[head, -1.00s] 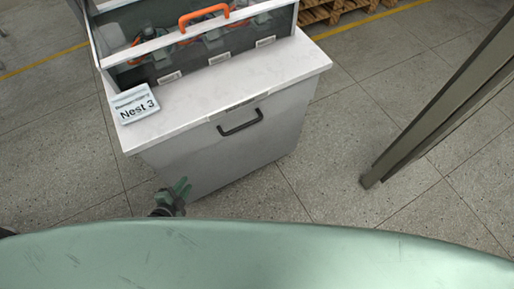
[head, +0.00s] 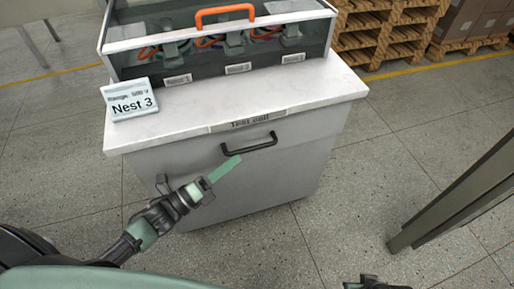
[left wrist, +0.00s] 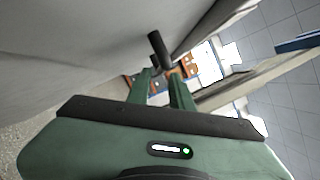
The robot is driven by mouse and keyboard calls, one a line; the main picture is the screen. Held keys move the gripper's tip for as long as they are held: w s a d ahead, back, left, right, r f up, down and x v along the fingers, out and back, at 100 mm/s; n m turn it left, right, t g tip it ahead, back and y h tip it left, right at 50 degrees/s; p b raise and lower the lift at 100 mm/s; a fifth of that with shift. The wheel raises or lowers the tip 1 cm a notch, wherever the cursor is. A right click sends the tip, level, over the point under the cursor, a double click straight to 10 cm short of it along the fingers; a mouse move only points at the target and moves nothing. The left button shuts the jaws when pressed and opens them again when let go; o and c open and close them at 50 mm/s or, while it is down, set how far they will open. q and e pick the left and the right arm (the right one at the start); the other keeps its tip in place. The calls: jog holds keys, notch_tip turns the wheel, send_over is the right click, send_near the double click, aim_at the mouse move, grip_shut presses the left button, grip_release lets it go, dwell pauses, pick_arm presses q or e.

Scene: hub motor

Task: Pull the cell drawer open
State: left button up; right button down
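The cell drawer (head: 265,178) is the grey front of the bench under a white top marked "Test cell", and it looks shut. Its dark bar handle (head: 250,146) is near the upper edge; in the left wrist view the handle (left wrist: 158,47) shows just beyond the fingertips. My left gripper (head: 228,168) has green fingers and is just below and in front of the handle. In the left wrist view its fingers (left wrist: 160,78) stand apart with nothing between them. A dark part of my right arm or gripper (head: 376,284) shows at the bottom edge; its fingers cannot be made out.
A clear-walled box with an orange handle (head: 225,11) stands on the bench top (head: 185,116). A "Nest 3" sign (head: 131,100) is at its left corner. A dark post (head: 455,198) stands at right. Pallets (head: 385,35) are behind. The floor between bench and post is free.

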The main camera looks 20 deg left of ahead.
aim_at(252, 147)
pick_arm(q)
jog(key=x, duration=0.7)
jog(key=shift+s+r, duration=0.1)
grip_shut()
dwell(1.3)
